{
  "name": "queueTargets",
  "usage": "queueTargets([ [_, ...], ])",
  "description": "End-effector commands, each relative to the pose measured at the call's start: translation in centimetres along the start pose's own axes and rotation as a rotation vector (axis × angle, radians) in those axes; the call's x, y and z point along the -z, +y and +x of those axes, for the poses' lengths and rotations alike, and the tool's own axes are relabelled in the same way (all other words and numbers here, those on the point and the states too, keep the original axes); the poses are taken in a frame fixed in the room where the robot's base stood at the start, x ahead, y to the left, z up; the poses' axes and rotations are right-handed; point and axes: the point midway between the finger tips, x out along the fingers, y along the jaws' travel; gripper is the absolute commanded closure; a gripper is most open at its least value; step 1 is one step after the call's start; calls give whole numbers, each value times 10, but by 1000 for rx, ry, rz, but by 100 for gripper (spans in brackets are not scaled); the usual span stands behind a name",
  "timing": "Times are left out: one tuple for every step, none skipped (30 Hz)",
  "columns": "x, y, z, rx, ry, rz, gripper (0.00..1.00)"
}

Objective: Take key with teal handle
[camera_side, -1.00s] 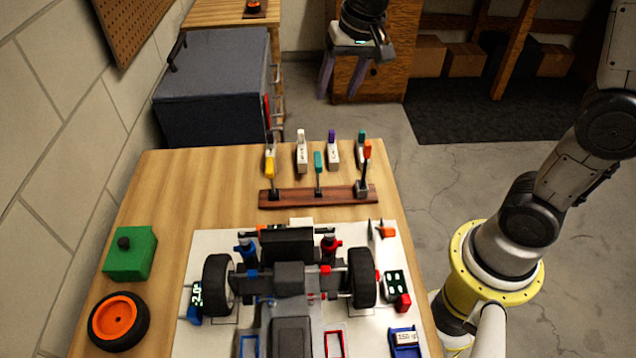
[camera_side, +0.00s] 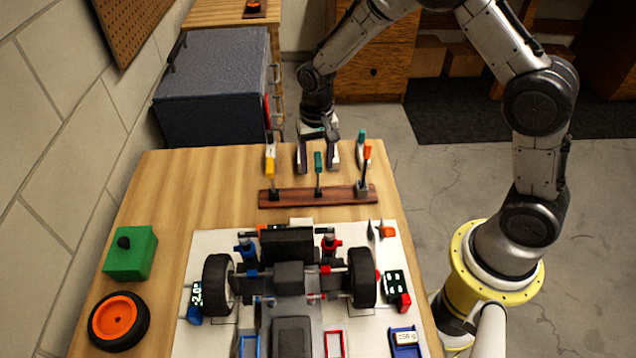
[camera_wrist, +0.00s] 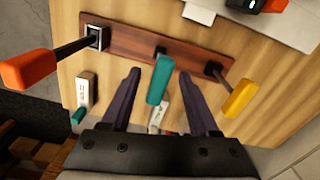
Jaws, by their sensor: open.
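The key with the teal handle (camera_side: 318,162) stands upright in the middle of a dark wooden rack (camera_side: 295,196). In the wrist view its teal handle (camera_wrist: 160,80) shows between my two dark fingers, near their tips. My gripper (camera_side: 317,160) points down over the far end of the table, just behind the rack, with its fingers apart and nothing held. I cannot tell whether either finger touches the handle. The yellow-handled key (camera_side: 270,168) and the orange-handled key (camera_side: 367,150) stand at the rack's two ends.
A white bottle with a teal cap (camera_side: 361,147) stands behind the rack, beside my gripper; other small bottles there are partly hidden. The car chassis (camera_side: 290,280) lies in front. A green box (camera_side: 130,255) and a loose wheel (camera_side: 118,321) are on the left.

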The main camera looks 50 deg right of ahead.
Motion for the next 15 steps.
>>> queueTargets([
  [0,0,4,0,0,0,39],
  [0,0,5,0,0,0,39],
  [0,0,7,0,0,0,39],
  [-1,0,8,0,-1,0,39],
  [-1,0,11,-1,-1,0,39],
  [-2,1,15,-1,-2,0,39],
  [-2,1,19,-2,-2,0,39],
  [-4,1,23,-3,-4,0,39],
  [-4,1,29,-2,-3,0,39],
  [-5,2,34,-2,-3,0,39],
  [-5,2,38,-2,-2,0,39],
  [-5,2,44,-2,-2,0,39],
  [-5,2,47,-1,-2,0,39],
  [-5,1,50,-1,-1,0,39],
  [-5,1,54,0,-1,0,39],
])
